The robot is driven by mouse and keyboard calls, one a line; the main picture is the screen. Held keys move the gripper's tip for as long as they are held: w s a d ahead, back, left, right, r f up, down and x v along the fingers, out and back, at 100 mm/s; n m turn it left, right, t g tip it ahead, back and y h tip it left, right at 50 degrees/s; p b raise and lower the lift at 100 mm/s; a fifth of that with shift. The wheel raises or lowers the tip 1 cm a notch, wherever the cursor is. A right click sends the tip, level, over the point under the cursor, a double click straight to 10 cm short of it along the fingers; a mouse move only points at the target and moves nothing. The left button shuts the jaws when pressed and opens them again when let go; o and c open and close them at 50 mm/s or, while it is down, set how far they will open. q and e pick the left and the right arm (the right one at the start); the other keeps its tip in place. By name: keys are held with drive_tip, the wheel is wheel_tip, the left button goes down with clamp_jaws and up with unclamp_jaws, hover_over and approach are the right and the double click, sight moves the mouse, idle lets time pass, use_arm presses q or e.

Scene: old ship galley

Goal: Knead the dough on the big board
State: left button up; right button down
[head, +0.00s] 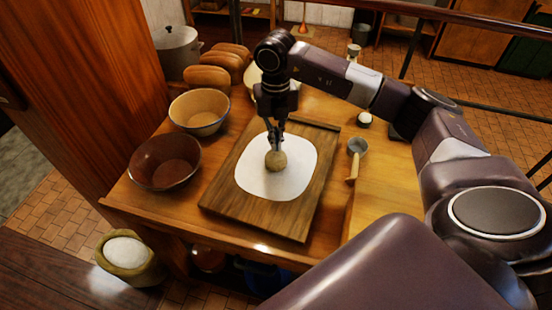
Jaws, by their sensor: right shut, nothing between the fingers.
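The big board (258,218) is a dark wooden slab lying on the table. A white, roundish patch (294,180), which looks like flour, covers its middle. The dough (276,162) is a small tan ball on the white patch, near its centre. My right gripper (276,146) points straight down with its fingers shut, right over the dough. Its fingertips appear to touch the top of the dough, but nothing is held between them. The fingers cover the upper part of the dough. My left gripper is not in view.
A cream bowl (200,121) and a brown bowl (165,173) stand left of the board. Bread loaves (207,76) and a lidded pot (177,52) are behind. A scoop (357,150) lies to the right. A flour sack (126,252) stands below the table's left edge.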

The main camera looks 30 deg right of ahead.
drive_tip(key=shift+f, duration=0.15)
drive_tip(key=shift+f+b, duration=0.75)
drive_tip(key=shift+s, duration=0.1)
drive_tip(key=shift+s+f, duration=0.1)
drive_tip(key=shift+f, duration=0.05)
idle(0.5)
drive_tip(key=shift+r+p, duration=0.5)
drive_tip(key=shift+r, duration=0.3)
drive_tip(key=shift+r, duration=0.1)
drive_tip(key=shift+w, duration=0.2)
